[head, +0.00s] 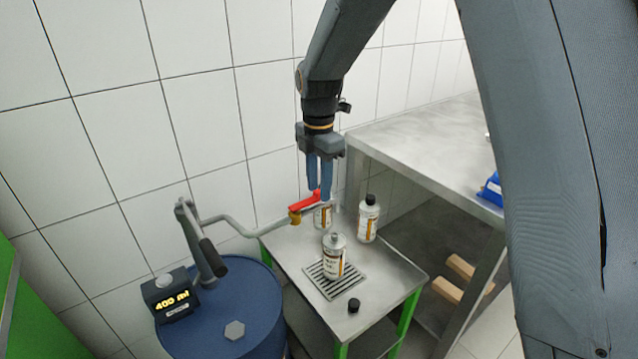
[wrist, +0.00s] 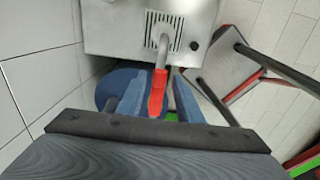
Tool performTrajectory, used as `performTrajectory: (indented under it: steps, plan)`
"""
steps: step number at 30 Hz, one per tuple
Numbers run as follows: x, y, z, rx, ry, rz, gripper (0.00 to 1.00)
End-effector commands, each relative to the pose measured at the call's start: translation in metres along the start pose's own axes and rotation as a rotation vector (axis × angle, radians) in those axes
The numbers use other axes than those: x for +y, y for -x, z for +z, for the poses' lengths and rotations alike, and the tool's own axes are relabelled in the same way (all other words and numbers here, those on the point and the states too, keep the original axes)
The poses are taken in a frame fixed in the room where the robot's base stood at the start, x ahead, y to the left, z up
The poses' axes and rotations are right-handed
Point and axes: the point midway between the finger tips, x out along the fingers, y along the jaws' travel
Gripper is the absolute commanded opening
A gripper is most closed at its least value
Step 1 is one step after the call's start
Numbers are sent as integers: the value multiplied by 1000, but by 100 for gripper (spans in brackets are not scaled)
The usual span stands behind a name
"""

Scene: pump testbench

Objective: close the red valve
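The red valve handle (head: 304,202) sits on a brass fitting (head: 295,217) at the end of a grey pipe (head: 240,229). My gripper (head: 319,190) points down at the handle's right end, above the small table. In the wrist view the red handle (wrist: 157,92) lies between the two blue fingers of my gripper (wrist: 158,84). The fingers are apart, with a gap at least on the right side; I cannot tell whether the left finger touches the handle. An open white bottle (head: 335,258) stands upright on the drain grate (head: 312,276), its cap off.
A blue drum (head: 215,322) with a pump crank (head: 212,255) and a display (head: 170,296) reading 400 ml stands at left. A black cap (head: 353,305) lies in front.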

Motion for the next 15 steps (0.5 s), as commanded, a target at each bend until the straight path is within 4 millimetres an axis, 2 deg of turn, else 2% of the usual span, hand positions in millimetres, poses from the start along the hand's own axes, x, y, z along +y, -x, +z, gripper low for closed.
performTrajectory:
  steps: [3,9,15]
  plan:
    - [0,0,0,0,0,0,31]
    - [0,0,0,0,0,0,0]
    - [0,0,0,0,0,0,0]
